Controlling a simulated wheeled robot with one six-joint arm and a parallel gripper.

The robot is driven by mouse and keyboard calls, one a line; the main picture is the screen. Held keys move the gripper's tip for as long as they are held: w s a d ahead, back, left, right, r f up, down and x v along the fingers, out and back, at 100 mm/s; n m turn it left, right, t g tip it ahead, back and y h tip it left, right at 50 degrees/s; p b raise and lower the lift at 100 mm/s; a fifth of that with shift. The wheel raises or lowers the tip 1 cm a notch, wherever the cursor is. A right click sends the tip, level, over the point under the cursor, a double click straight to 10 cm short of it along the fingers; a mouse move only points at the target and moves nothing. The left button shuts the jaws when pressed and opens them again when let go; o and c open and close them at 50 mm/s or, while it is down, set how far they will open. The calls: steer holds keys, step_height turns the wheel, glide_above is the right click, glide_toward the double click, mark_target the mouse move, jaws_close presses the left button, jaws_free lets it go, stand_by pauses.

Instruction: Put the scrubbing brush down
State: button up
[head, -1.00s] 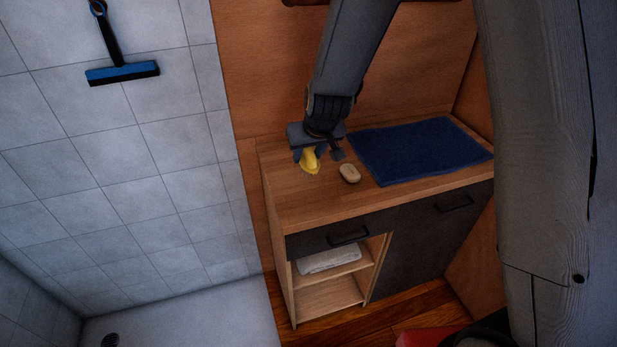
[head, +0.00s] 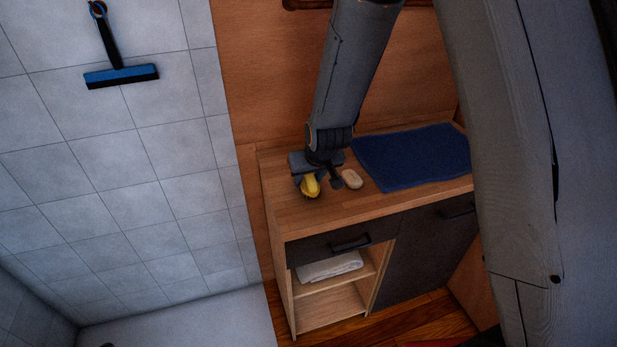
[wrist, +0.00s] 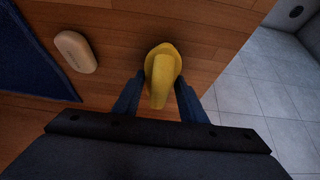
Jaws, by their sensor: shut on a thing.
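The yellow scrubbing brush (head: 311,187) is between the fingers of my gripper (head: 320,180), low over the left part of the wooden counter top (head: 300,215). In the wrist view the brush (wrist: 162,75) sits between the two blue-grey fingertips of my gripper (wrist: 160,95), which is shut on it. I cannot tell whether the brush's underside touches the counter. A beige bar of soap (head: 352,179) lies on the counter just right of the gripper; it also shows in the wrist view (wrist: 75,51).
A dark blue mat (head: 415,158) covers the right part of the counter. The counter's left edge is close to the brush, with the tiled shower beyond. A folded white towel (head: 330,266) lies on the shelf below. The counter's front left is clear.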

steer(key=o, duration=1)
steer(key=shift+f, duration=0.1)
steer(key=shift+s+r, duration=0.1)
steer(key=shift+r, duration=0.35)
steer(key=p+v, duration=0.3)
steer(key=v, duration=0.8)
steer(key=s+d+r+m+g, duration=0.1)
steer(key=s+d+g, duration=0.1)
steer(key=s+d, duration=0.5)
steer(key=s+d+r+m+g+h, duration=0.1)
steer(key=s+d+m+g, duration=0.1)
steer(key=s+d, duration=0.6)
steer(key=shift+s+d+r+h, duration=0.3)
steer(key=shift+s+r, duration=0.1)
steer(key=shift+s, duration=0.7)
steer(key=shift+f, duration=0.1)
step_height(320, 180, down, 4)
steer(key=b, duration=0.3)
